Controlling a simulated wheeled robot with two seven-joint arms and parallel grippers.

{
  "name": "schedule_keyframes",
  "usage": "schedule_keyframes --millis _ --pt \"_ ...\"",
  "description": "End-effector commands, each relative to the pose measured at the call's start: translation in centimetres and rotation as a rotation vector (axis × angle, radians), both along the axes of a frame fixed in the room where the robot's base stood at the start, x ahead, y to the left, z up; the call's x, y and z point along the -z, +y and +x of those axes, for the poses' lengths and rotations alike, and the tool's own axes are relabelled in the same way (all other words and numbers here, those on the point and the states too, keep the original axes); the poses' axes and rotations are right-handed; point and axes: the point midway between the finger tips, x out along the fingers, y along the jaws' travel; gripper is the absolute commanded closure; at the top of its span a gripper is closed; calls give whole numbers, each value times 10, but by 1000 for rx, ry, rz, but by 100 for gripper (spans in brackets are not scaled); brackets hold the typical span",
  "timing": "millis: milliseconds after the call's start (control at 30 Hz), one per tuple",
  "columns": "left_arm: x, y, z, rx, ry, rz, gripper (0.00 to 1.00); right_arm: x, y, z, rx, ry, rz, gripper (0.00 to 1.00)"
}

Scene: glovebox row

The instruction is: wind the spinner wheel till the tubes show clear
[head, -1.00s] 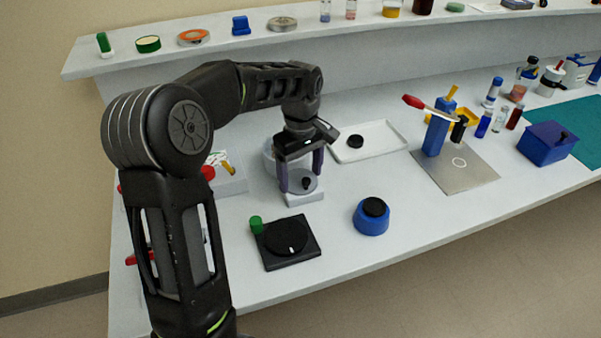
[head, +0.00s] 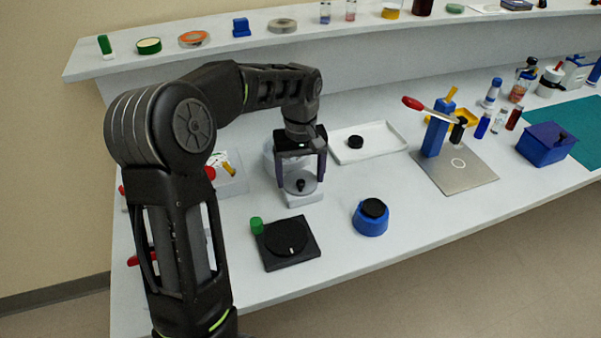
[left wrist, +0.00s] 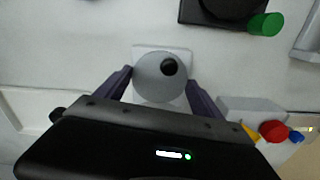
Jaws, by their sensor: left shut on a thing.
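The spinner wheel (head: 291,186), a grey disc with a black knob, sits on a white base on the bench; it also shows in the left wrist view (left wrist: 150,82). My left gripper (head: 301,177) is shut on the wheel, its two purple-grey fingers on opposite sides of the rim. In the left wrist view the fingers (left wrist: 161,88) straddle the disc, and the knob lies off-centre, away from the palm. No tubes can be made out in the spinner. My right gripper is not in view.
A black square plate with a round dial (head: 286,238) and a green cap (head: 257,225) lie in front. A blue round pot (head: 370,218) stands to the right. Behind are a white tray (head: 372,153) and a blue stand with a red-handled lever (head: 436,133).

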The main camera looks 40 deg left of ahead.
Motion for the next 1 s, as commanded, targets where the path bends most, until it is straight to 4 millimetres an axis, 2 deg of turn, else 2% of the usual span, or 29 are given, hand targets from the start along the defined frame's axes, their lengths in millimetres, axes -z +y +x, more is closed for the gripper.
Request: schedule_keyframes --millis 500,1000 --pt "-1 1 1 418 -3 0 63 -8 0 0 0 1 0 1" --pt "-1 1 1 521 -4 1 63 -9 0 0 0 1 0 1"
